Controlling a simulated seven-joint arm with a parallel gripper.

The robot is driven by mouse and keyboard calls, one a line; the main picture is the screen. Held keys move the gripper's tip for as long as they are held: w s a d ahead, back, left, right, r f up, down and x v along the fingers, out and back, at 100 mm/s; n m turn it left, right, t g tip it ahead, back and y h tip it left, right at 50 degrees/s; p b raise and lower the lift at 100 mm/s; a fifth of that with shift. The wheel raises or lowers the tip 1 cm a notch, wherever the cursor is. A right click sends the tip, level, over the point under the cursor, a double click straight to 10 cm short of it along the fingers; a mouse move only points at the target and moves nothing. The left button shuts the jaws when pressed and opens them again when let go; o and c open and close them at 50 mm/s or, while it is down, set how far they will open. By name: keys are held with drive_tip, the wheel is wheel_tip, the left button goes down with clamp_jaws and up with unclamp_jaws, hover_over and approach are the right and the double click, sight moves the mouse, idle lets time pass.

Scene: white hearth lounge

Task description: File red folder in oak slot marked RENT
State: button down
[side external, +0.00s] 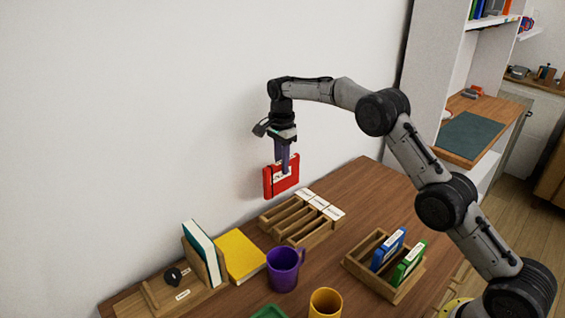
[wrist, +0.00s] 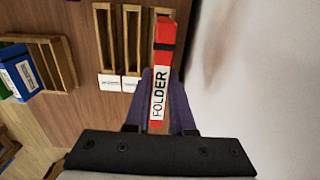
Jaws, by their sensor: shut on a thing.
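My gripper (side external: 284,171) is shut on the red folder (side external: 269,184) and holds it upright in the air, above the back of the oak slotted rack (side external: 318,238). In the wrist view the red folder (wrist: 164,38) sits between the purple fingers, its white label reading FOLDER. The oak rack (wrist: 103,40) lies below and to the left of it there, with its slots side by side. White labels (side external: 320,203) line one end of the rack; their words are too small to read, so I cannot tell which slot is marked RENT. The folder partly covers the rack's right side in the wrist view.
A second wooden rack (side external: 356,266) holds a blue folder (side external: 387,250) and a green folder (side external: 409,263). A purple mug (side external: 283,270) and a yellow mug (side external: 325,304) stand in front. A yellow book (side external: 239,256) and a bookend are left. The white wall is close behind.

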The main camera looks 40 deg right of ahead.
sight(282, 181)
drive_tip(key=shift+f, duration=0.1)
drive_tip(key=shift+f, duration=3.05)
drive_tip(key=shift+f, duration=2.1)
drive_tip(key=c, duration=0.7)
unclamp_jaws()
drive_tip(key=shift+f, duration=0.1)
